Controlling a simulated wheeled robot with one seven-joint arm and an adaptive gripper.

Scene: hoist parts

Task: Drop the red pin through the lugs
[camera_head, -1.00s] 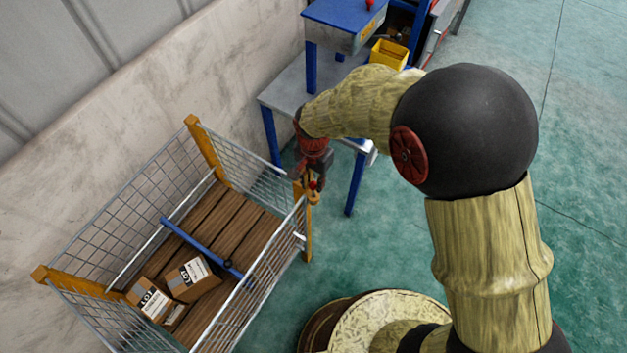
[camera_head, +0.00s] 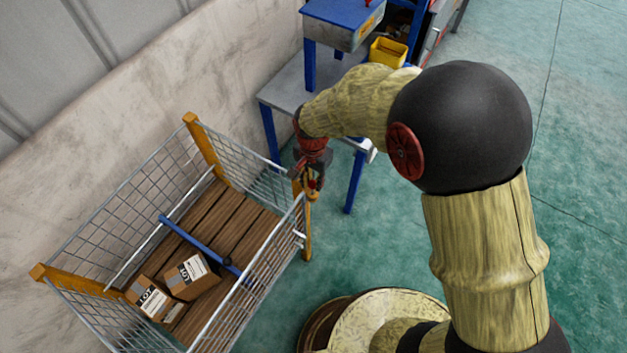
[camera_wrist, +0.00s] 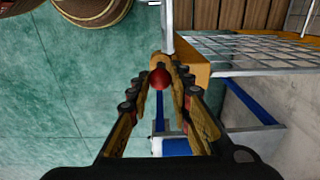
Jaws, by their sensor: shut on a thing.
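The red pin shows as a round red head (camera_wrist: 159,78) between the fingertips in the wrist view. Its shank is hidden below the head. My gripper (camera_wrist: 160,90) is shut on it, with one finger on each side. I cannot tell whether the pin is inside any hole.
The wire cage (camera_head: 254,300) has orange posts and a plank floor. Two cardboard boxes (camera_head: 188,275) and a blue bar (camera_head: 196,243) lie in it. A grey-topped bench (camera_head: 283,92) with blue legs stands behind my gripper, against the wall. Green floor is open at right.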

